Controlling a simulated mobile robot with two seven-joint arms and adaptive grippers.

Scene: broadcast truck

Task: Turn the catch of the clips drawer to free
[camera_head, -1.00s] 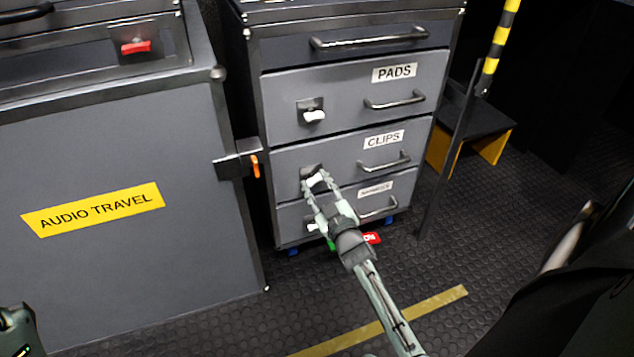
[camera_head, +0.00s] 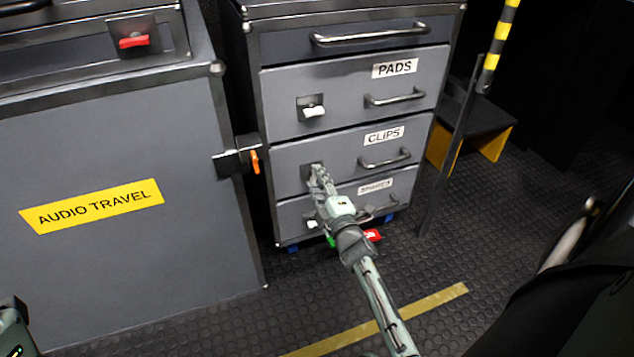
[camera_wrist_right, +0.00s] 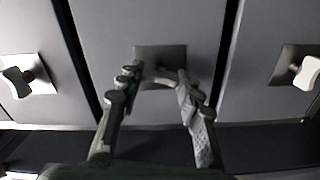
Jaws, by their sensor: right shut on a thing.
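The clips drawer (camera_head: 345,160) is the grey drawer labelled CLIPS, below the PADS drawer, and looks closed. Its catch sits on a dark plate at the drawer's left and is mostly hidden by my right gripper (camera_head: 319,173) in the head view. In the right wrist view, the pale catch (camera_wrist_right: 158,82) shows between the fingertips, in front of its square plate (camera_wrist_right: 160,53). My right gripper (camera_wrist_right: 156,80) is shut on this catch. Its exact angle is hard to tell. Only a part of my left arm shows at the lower left edge; its fingers do not show.
The PADS drawer's white catch (camera_head: 314,111) is above, and a lower drawer's catch (camera_head: 312,224) is close below my gripper. The AUDIO TRAVEL case (camera_head: 130,260) with an orange latch (camera_head: 255,161) stands left. A striped pole (camera_head: 493,60) stands right. Floor in front is open.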

